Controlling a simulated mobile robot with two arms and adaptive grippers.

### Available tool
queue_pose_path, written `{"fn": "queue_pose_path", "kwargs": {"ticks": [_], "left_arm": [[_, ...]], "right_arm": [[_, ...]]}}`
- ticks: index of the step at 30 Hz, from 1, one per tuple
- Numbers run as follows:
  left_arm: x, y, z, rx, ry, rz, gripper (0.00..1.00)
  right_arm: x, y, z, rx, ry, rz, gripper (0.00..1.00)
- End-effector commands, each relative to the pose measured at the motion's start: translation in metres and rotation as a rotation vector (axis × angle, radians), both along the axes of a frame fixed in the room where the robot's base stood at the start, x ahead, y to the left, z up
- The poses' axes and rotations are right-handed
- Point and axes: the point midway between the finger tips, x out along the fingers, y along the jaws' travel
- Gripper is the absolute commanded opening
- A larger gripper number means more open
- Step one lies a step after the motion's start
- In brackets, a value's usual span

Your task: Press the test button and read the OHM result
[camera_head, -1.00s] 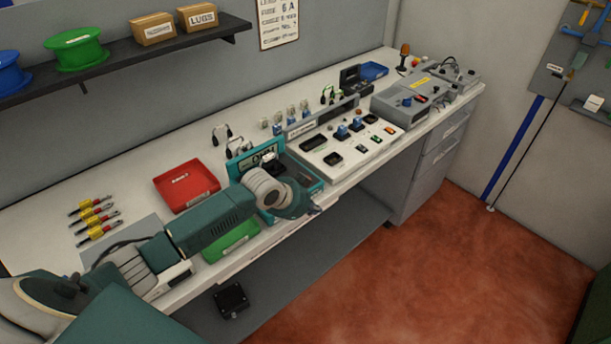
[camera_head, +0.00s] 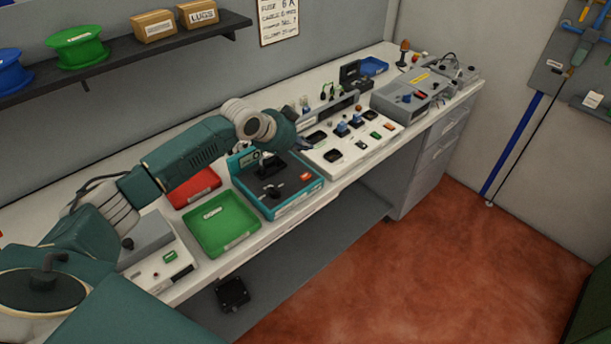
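My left gripper (camera_head: 302,144) is small and dark at the end of my raised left arm. It is over the bench, between the teal unit and the white control panel, and its finger opening cannot be made out. The teal unit (camera_head: 256,206) has a black top with a dark knob or lever and a red button (camera_head: 306,177). Its back panel is partly behind my arm. A pale unit (camera_head: 150,275) at the front left has a green button (camera_head: 170,257) and a small dark window (camera_head: 181,275). No OHM reading is legible. My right gripper is not in view.
A green tray (camera_head: 222,224) and a red tray (camera_head: 195,187) lie left of the teal unit. The white control panel (camera_head: 348,146) carries several switches. A shelf (camera_head: 130,52) overhangs the back.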

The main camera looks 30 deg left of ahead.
Motion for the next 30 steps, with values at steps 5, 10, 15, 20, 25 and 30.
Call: {"fn": "queue_pose_path", "kwargs": {"ticks": [5,10,15,20,25,30], "left_arm": [[0.000,0.000,-0.012,0.000,0.001,-0.001,0.00],[0.000,0.000,-0.033,0.000,0.000,0.000,0.00],[0.000,0.000,-0.058,0.000,0.000,0.000,0.00],[0.000,0.000,-0.076,-0.001,0.001,0.000,0.00],[0.000,0.000,-0.087,0.000,0.000,0.000,0.00],[0.000,0.000,-0.087,0.000,0.000,0.000,0.00]], "right_arm": [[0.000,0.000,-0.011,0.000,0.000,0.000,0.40],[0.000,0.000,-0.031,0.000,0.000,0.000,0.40],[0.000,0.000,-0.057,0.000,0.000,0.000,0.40],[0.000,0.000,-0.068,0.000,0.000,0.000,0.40],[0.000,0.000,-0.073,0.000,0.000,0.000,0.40],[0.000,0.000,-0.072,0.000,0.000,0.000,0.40]]}}
